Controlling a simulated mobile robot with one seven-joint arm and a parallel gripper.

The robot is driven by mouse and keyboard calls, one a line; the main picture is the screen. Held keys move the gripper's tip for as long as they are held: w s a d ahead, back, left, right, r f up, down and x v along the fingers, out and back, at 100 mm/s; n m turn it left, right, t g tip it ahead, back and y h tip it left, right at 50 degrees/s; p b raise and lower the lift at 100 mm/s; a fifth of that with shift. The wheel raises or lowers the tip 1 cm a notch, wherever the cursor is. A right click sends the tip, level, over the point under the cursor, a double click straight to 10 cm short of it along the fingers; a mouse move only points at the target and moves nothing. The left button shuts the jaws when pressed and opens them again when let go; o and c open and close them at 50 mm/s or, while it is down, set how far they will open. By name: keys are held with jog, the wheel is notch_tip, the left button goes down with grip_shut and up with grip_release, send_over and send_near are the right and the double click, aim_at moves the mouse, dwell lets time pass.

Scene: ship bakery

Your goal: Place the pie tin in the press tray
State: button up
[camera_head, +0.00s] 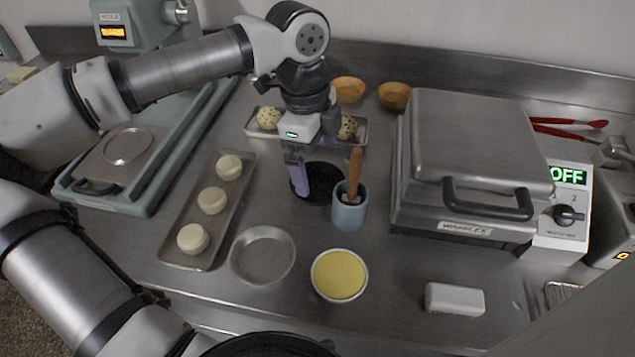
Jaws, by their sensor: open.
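The pie tin (263,256) is a shallow round metal dish lying empty on the steel counter, left of a bowl of yellow filling. The press tray appears to be the flat metal plate (93,181) with a round ring on it, at the front of the green press at left. My gripper (318,190) is open and points down over the counter's middle, behind and right of the pie tin and apart from it.
A tray (178,256) of dough balls lies between press and tin. The yellow bowl (340,275), blue cup (348,212) and white block (454,299) stand nearby. Behind my gripper is a tray with speckled eggs (268,118). A closed waffle iron (470,140) fills the right.

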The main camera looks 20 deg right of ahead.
aim_at(319, 188)
jog(key=shift+w+d+f+p, duration=0.15)
jog(key=shift+f+p, duration=0.6)
jog(key=shift+f, duration=1.85)
jog(key=c, duration=0.8)
jog(key=shift+o, duration=0.2)
jog(key=shift+r, duration=0.1)
notch_tip(319, 188, up, 18)
jog(key=shift+f+b, duration=0.15)
jog(key=shift+b, duration=0.75)
jog(key=shift+c, duration=0.2)
